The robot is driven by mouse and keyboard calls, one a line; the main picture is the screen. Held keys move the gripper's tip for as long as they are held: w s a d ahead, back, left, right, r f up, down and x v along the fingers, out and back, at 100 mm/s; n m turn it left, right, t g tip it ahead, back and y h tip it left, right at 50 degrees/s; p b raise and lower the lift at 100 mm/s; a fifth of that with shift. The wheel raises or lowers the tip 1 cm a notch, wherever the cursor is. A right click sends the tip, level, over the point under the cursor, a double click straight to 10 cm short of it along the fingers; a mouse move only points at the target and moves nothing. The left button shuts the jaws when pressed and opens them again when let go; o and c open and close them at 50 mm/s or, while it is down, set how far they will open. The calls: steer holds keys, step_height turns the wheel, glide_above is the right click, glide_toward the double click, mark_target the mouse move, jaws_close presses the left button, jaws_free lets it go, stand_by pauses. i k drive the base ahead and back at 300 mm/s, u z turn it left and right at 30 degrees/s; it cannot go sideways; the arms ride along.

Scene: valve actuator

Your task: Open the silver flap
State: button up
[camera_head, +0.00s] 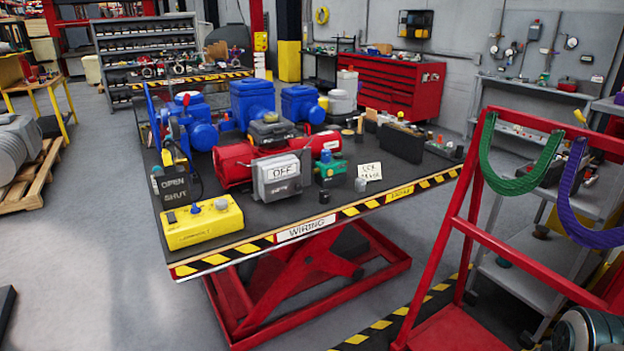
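A silver-grey flap (281,176) with a white "OFF" label hangs on the front of the red valve actuator (234,163). It looks closed, facing the front edge of the table. The actuator lies on the dark top of the red lift table (220,264), with a black box-like part (271,130) on top of it. What lies behind the flap is hidden. My gripper is not in view.
A yellow control box (202,224) and an "OPEN SHUT" sign (174,188) stand left of the flap. A green-and-red device (330,167) and a card (369,171) stand right. Blue actuators (252,100) are behind. A red frame (462,225) with slings blocks the right; grey floor (105,270) is clear left.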

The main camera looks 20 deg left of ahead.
mark_target(277, 190)
steer(key=u, duration=0.6)
steer(key=i, duration=0.85)
steer(key=u, duration=1.35)
steer(key=i, duration=0.35)
steer(key=u, duration=0.3)
